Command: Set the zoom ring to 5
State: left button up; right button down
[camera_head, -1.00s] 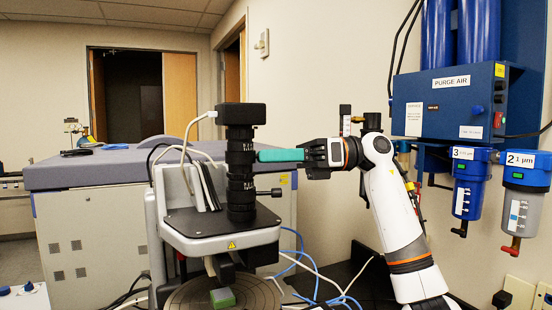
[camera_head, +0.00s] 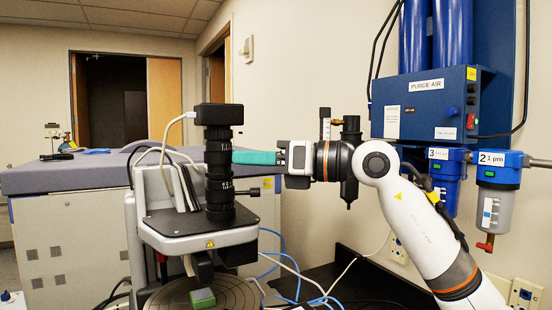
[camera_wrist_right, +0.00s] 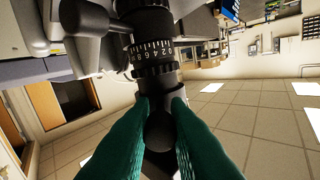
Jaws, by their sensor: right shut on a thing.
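The black lens column (camera_head: 219,205) stands upright on the profiler, with a black camera box on top. White scale marks ring it at two heights. My right gripper (camera_head: 236,157) reaches it from the right, its green fingers level with the column's middle. In the right wrist view the green fingers (camera_wrist_right: 160,108) close on either side of a dark rounded part of the column, which I take as the zoom ring (camera_wrist_right: 160,128). A numbered scale (camera_wrist_right: 150,50) shows just above the fingertips. Its digits are small, and I cannot tell which one is set. My left gripper is out of view.
A side knob (camera_head: 248,192) sticks out right of the column, below my fingers. The round stage (camera_head: 245,293) holds a green block (camera_head: 202,298). The blue purge air unit (camera_head: 425,105) hangs on the right wall. Blue and white cables lie right of the profiler.

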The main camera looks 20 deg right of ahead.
jog(key=shift+s+t, duration=0.1)
jog(key=shift+t, duration=0.2)
jog(key=c, duration=1.4)
grip_release()
jog(key=shift+a, duration=0.1)
jog(key=b+v, duration=0.5)
jog(key=v, duration=0.7)
jog(key=shift+r, duration=0.2)
